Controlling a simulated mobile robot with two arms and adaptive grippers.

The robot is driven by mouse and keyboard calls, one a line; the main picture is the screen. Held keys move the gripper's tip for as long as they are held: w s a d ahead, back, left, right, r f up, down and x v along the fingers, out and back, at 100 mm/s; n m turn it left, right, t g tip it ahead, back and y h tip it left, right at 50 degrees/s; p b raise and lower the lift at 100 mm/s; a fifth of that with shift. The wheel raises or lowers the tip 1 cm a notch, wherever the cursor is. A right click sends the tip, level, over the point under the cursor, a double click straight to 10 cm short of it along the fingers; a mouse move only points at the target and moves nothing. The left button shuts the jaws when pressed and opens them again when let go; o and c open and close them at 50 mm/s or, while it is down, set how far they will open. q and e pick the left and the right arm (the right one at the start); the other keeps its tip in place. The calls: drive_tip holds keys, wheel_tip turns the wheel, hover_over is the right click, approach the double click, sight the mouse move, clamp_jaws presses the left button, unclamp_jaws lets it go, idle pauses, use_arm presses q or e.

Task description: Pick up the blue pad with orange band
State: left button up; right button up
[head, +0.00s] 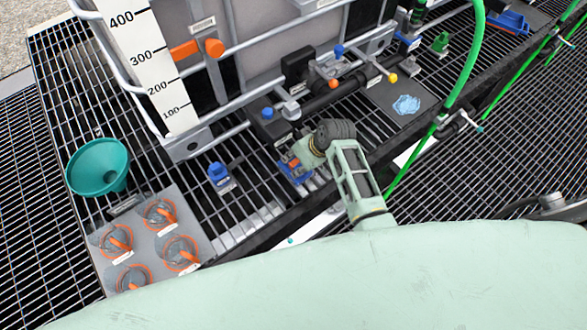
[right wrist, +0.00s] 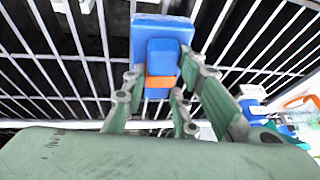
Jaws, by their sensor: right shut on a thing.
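The blue pad with orange band (right wrist: 162,32) is between the fingers of my right gripper (right wrist: 163,78) in the right wrist view. The fingers press in on both sides near its orange band. In the head view my right gripper (head: 303,160) is over the grating, in front of the black pipe. Part of the blue pad (head: 290,174) shows beside and below it, and the rest is hidden by the gripper. Whether the pad still touches the grating is hard to tell. My left gripper is in neither view.
A caged tote with a level scale (head: 160,70) and valved black piping (head: 330,97) stand behind. A blue-topped item (head: 219,174), a teal funnel (head: 97,186) and a grey plate (head: 141,233) with orange-ringed caps lie left. A green hose (head: 474,55) hangs right.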

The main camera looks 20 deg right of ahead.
drive_tip(key=shift+s+d+f, duration=0.1)
drive_tip(key=shift+s+f, duration=0.3)
clamp_jaws()
drive_tip(key=shift+w+r+b, duration=0.15)
drive_tip(key=shift+r+b, duration=0.15)
drive_tip(key=shift+r, duration=0.3)
drive_tip(key=s+d+b, duration=0.3)
drive_tip(key=s+d, duration=0.9)
drive_tip(key=s, duration=0.1)
drive_tip(key=shift+r, duration=0.4)
